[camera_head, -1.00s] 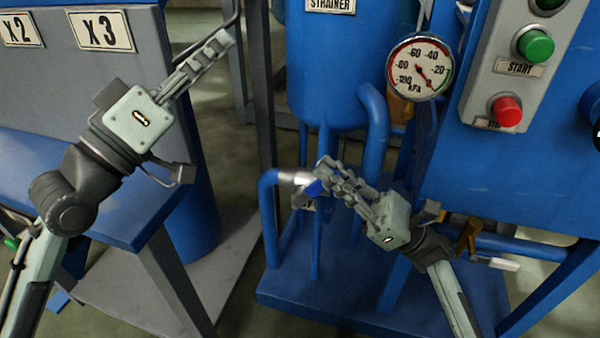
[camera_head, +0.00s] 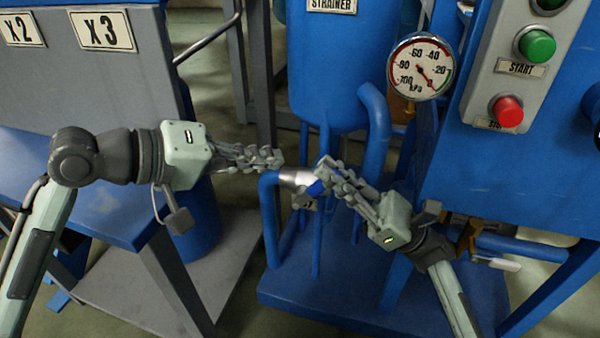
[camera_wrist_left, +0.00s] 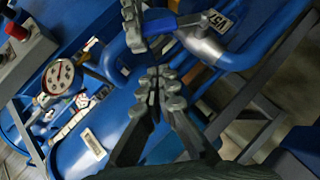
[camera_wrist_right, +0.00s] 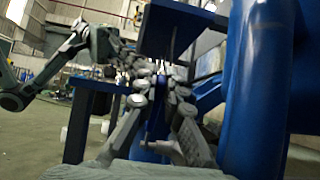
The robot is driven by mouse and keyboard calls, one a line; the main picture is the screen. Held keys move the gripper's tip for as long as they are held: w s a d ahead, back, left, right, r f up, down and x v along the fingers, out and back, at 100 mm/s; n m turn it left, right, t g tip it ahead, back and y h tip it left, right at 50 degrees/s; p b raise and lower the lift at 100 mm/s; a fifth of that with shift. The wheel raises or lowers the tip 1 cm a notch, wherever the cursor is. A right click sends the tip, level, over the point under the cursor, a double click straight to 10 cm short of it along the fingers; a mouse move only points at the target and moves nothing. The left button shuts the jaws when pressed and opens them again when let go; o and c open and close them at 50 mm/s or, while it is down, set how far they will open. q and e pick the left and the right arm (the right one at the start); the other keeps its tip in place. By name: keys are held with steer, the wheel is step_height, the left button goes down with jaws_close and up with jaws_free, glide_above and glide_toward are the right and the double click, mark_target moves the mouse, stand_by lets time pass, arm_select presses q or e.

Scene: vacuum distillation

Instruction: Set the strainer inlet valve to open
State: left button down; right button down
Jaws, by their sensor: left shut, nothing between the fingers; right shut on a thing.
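The valve on the strainer's inlet pipe has a silver body (camera_head: 296,178) and a blue lever handle (camera_head: 315,188). In the left wrist view its silver body (camera_wrist_left: 205,46) and blue handle (camera_wrist_left: 176,23) show at the top. My right gripper (camera_head: 326,172) is shut on the blue handle and hides part of it. My left gripper (camera_head: 279,158) is shut and empty, just left of and above the valve body. The left wrist view also shows its closed fingers (camera_wrist_left: 158,78) below the valve. The strainer tank (camera_head: 328,75) stands behind both grippers.
A pressure gauge (camera_head: 419,67) and a panel with green (camera_head: 536,45) and red (camera_head: 506,110) buttons are at the upper right. A blue table (camera_head: 100,205) is at the left.

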mark_target(318, 180)
arm_select(q)
steer(key=d+f, duration=0.3)
steer(key=d, duration=0.2)
steer(key=shift+w+f, duration=0.15)
steer(key=shift+f, duration=0.1)
steer(key=shift+d, duration=0.15)
steer(key=shift+s+d+f, duration=0.3)
steer(key=shift+d, duration=0.25)
arm_select(e)
steer(key=shift+a+r, duration=0.15)
steer(key=shift+a, duration=0.05)
arm_select(q)
steer(key=shift+d+f, duration=0.1)
arm_select(e)
steer(key=c, duration=1.8)
jaws_free()
steer(key=shift+d, duration=0.1)
steer(key=shift+o, duration=0.9)
arm_select(q)
steer(key=shift+w, duration=0.15)
arm_select(e)
steer(key=shift+d, duration=0.1)
steer(key=shift+f, duration=0.2)
